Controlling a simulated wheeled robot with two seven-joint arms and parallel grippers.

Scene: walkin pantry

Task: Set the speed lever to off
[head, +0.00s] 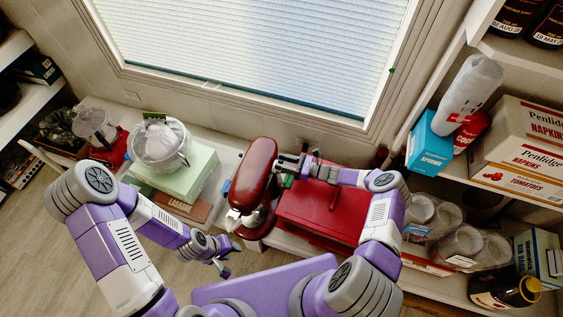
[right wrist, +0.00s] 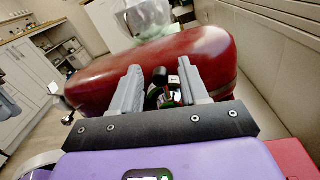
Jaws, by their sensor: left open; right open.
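A red stand mixer (head: 256,172) stands on the counter, and its red head fills the upper middle of the right wrist view (right wrist: 215,58). A small black knob (right wrist: 160,75), which looks like the speed lever, shows between my right fingers against the mixer's side. My right gripper (right wrist: 161,88) is open around the knob; I cannot tell whether it touches. In the head view my right gripper (head: 282,166) is at the mixer's right side and hides the lever. My left gripper (head: 221,267) is open and empty, low and left of the mixer.
A red box (head: 315,212) stands right of the mixer, under my right forearm. A pale green box (head: 185,175) with a clear-lidded bowl (head: 161,147) is at the left. Shelves with cartons (head: 520,150) and jars (head: 460,243) stand at the right. The window (head: 250,50) is behind.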

